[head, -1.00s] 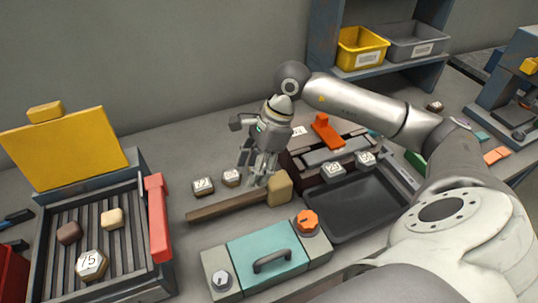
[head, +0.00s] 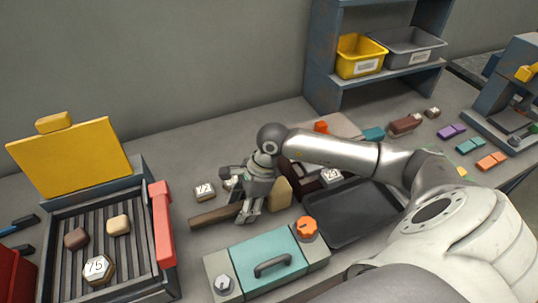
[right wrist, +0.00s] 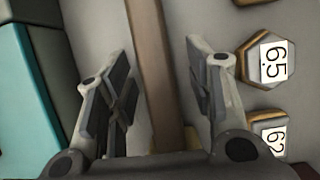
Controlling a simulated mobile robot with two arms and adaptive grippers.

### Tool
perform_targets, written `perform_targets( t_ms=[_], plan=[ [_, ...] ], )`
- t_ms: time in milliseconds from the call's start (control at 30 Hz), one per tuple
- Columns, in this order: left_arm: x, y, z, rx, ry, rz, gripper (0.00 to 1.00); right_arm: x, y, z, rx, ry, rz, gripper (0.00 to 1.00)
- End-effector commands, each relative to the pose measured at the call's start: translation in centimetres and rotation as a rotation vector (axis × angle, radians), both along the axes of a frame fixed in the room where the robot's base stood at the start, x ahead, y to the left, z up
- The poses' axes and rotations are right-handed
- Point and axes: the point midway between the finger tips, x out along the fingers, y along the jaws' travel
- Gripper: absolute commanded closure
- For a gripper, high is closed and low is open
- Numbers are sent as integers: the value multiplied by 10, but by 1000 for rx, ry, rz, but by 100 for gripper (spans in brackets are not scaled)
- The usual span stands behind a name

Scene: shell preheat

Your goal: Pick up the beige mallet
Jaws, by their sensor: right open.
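The beige mallet lies on the table, its brown handle (head: 212,215) pointing left and its beige block head (head: 281,194) at the right. My right gripper (head: 248,217) is over the handle, close to the head, and hides part of it. In the right wrist view, the handle (right wrist: 160,75) runs between the two spread fingers of my right gripper (right wrist: 163,90), with a gap on each side. The gripper is open and empty. My left gripper is in neither view.
A teal box (head: 262,252) with an orange knob (head: 305,229) stands in front of the mallet. A dark tray (head: 350,212) is to its right. Numbered hexagonal pieces (head: 204,191) lie behind the handle. A grill (head: 160,230) with a yellow lid (head: 70,160) is at the left.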

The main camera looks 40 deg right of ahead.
Motion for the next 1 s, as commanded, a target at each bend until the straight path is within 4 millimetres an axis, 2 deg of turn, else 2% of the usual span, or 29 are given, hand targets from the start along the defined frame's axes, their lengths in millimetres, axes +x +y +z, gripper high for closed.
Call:
perform_targets(
  t_ms=[133,500,1000],
  plan=[
    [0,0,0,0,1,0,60,0,0,0,0,0,0,53],
    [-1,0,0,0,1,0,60,0,0,0,0,0,0,100],
    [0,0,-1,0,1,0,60,1,0,8,2,-5,0,100]
  ],
)
